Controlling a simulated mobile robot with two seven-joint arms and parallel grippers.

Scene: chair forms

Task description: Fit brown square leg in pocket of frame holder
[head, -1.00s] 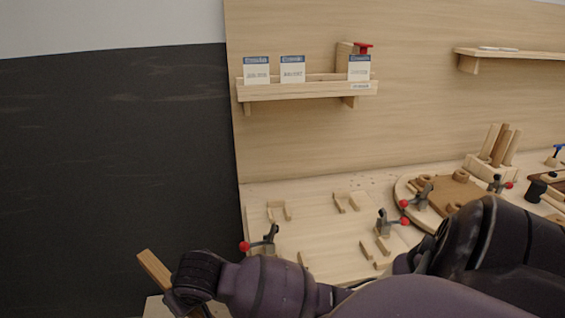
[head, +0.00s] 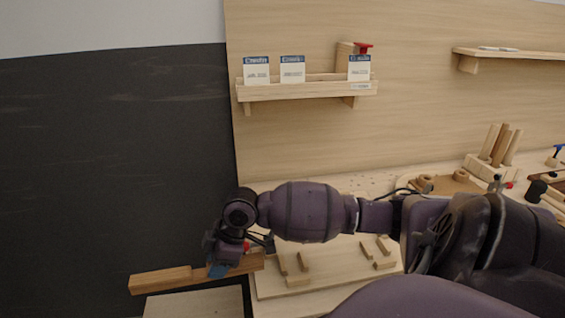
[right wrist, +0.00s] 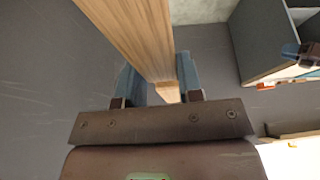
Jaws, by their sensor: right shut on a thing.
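My right gripper (head: 226,262) is shut on the brown square leg (head: 160,281). The leg lies nearly level across the jaws, its left part over the dark area and its right end by the left edge of the worktable. In the right wrist view the leg (right wrist: 135,35) runs between the two blue fingers (right wrist: 160,85). A pale board (head: 330,285) with several low wooden blocks lies just right of the gripper; I cannot tell whether it is the frame holder or which gap is the pocket. My left gripper is out of view.
My right arm covers much of the worktable. A rack of upright sticks (head: 492,160) stands at the back right. A shelf with cards (head: 305,91) hangs on the back panel. A pale surface (head: 195,303) lies below the leg. The dark area (head: 110,170) at left is clear.

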